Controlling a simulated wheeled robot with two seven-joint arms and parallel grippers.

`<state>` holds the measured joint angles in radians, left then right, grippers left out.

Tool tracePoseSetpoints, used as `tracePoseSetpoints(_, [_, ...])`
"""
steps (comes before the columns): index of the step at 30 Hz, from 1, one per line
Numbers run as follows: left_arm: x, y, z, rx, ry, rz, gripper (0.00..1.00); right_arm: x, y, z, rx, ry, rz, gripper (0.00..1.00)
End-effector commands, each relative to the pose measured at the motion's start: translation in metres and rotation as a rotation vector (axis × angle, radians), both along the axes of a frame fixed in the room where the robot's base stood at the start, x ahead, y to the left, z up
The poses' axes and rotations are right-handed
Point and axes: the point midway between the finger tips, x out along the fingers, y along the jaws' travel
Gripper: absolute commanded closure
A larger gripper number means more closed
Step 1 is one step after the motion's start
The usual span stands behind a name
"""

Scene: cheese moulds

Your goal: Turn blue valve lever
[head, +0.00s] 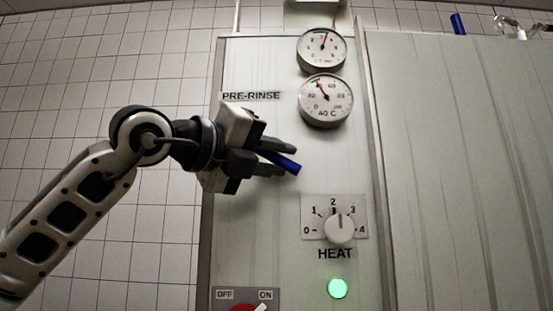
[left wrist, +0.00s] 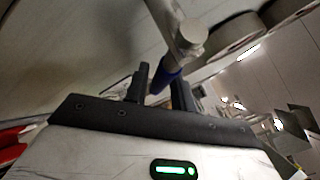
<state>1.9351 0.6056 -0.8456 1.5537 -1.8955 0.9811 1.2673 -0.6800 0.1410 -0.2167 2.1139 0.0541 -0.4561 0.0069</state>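My right gripper is not in view.
Two round gauges (head: 326,100) sit above the lever. A HEAT knob (head: 339,229) and a lit green lamp (head: 338,288) are below it. A red OFF/ON switch (head: 245,307) is at the bottom edge. A tiled wall (head: 90,90) stands to the left.

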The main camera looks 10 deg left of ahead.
Motion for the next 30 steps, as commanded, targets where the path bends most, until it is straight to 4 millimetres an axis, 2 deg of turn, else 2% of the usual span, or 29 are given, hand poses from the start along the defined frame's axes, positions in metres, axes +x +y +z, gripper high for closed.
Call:
tracePoseSetpoints(6, [-0.029, 0.024, -0.005, -0.002, -0.005, 0.002, 0.75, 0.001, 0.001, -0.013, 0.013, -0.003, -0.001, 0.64])
tracePoseSetpoints(18, [-0.102, 0.079, -0.01, -0.001, -0.003, 0.002, 0.75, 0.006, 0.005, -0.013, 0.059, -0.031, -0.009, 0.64])
tracePoseSetpoints(24, [-0.119, 0.093, -0.01, -0.001, -0.002, 0.001, 0.75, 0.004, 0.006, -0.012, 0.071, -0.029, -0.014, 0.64])
tracePoseSetpoints(30, [-0.123, 0.095, -0.009, 0.0, -0.002, 0.0, 0.75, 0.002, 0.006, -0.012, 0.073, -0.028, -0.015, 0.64])
